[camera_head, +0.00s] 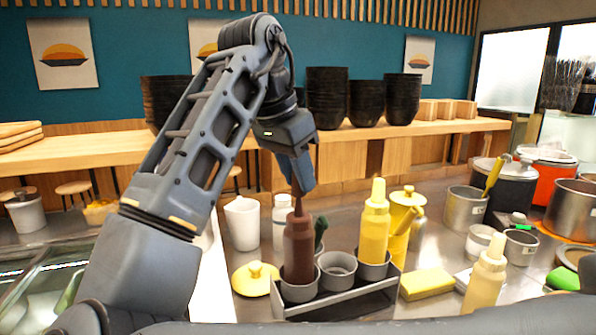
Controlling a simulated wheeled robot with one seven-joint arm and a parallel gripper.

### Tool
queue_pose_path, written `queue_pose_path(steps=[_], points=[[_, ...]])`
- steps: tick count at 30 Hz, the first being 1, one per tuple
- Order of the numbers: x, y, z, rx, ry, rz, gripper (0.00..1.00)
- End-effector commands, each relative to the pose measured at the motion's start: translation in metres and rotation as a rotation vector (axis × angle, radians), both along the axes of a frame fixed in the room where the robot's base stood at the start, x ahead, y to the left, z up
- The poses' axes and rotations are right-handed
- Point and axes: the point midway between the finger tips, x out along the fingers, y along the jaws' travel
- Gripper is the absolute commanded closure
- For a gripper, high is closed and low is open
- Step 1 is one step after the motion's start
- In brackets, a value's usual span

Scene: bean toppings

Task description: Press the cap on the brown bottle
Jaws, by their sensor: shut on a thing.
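The brown bottle (298,254) stands upright in the left cup of a grey holder (345,302). A brown pointed cap (297,203) is at the top of the bottle. My gripper (297,183) comes down from above and is shut on the cap, around its upper part. The cap lines up with the bottle's neck; I cannot tell whether it is fully seated. The far finger and the grip contact are partly hidden.
A yellow bottle (375,230) stands in the holder's right cup; the middle cup (338,267) is empty. A yellow lid (255,278) lies left of the holder, near a white cup (242,223). A pale yellow bottle (486,275) stands front right. Pots (464,209) crowd the right side.

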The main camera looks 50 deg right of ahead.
Motion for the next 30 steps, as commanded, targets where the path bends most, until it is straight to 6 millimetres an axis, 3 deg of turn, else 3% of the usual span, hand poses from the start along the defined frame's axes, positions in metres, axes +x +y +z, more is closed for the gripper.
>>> queue_pose_path(steps=[18,30], points=[[0.0,0.0,-0.02,0.0,0.001,0.0,0.87],[0.0,0.0,-0.021,0.0,0.001,0.0,0.87]])
